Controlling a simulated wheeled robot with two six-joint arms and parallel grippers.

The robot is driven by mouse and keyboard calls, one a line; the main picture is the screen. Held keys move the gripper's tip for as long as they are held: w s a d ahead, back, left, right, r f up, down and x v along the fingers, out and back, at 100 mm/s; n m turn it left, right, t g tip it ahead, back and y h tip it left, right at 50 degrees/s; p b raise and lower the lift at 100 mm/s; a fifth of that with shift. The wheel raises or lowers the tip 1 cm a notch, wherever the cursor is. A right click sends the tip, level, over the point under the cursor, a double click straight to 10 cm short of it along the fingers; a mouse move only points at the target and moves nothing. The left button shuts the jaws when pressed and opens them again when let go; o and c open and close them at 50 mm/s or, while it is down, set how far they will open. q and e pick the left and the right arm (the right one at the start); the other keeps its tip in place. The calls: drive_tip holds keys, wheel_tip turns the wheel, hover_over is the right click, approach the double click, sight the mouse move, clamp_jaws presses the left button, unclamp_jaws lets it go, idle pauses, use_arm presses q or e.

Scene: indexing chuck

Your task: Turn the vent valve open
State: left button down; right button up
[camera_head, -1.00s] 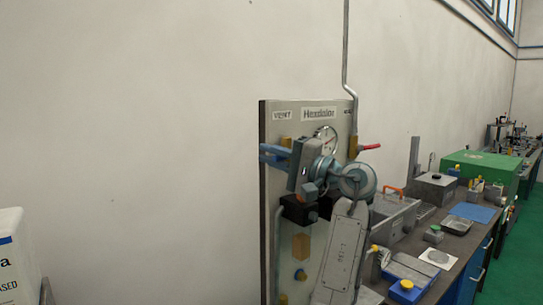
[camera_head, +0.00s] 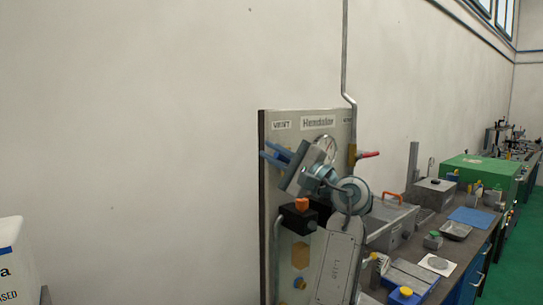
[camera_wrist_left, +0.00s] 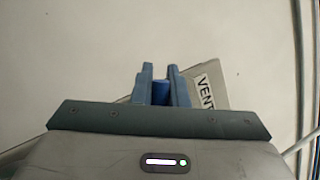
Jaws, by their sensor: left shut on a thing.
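The vent valve is on the grey upright panel (camera_head: 330,120), under the VENT label (camera_head: 282,125). The label also shows in the wrist view (camera_wrist_left: 205,93), right of the fingertips. My left gripper (camera_head: 274,154) is at the panel's upper left, tilted, with its blue-grey fingers pointing up and left. In the wrist view my left gripper (camera_wrist_left: 160,80) is shut on a darker blue piece, the vent valve handle (camera_wrist_left: 160,93). My gripper and wrist hide the valve body. My right gripper is in neither view.
A black block with an orange knob (camera_head: 301,204) is below. A cluttered workbench (camera_head: 470,243) extends to the right. The wall left of the panel is bare.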

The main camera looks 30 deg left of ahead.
use_arm(q)
drive_tip(key=shift+w+d+r+m+t+p, duration=0.1)
drive_tip(key=shift+w+r+m+t+p, duration=0.15)
drive_tip(key=shift+m, duration=0.4)
drive_tip(key=shift+w+r+m+t+p, duration=0.1)
drive_tip(key=shift+m+t, duration=0.25)
drive_tip(key=shift+m, duration=0.3)
drive_tip(key=shift+f, duration=0.1)
drive_tip(key=c, duration=1.4)
unclamp_jaws()
drive_tip(key=shift+d, duration=0.1)
drive_tip(key=shift+c, duration=0.2)
drive_tip(key=b+v, duration=1)
drive_tip(key=b, duration=0.1)
drive_tip(key=shift+d+f, duration=0.2)
drive_tip(key=shift+d, duration=0.1)
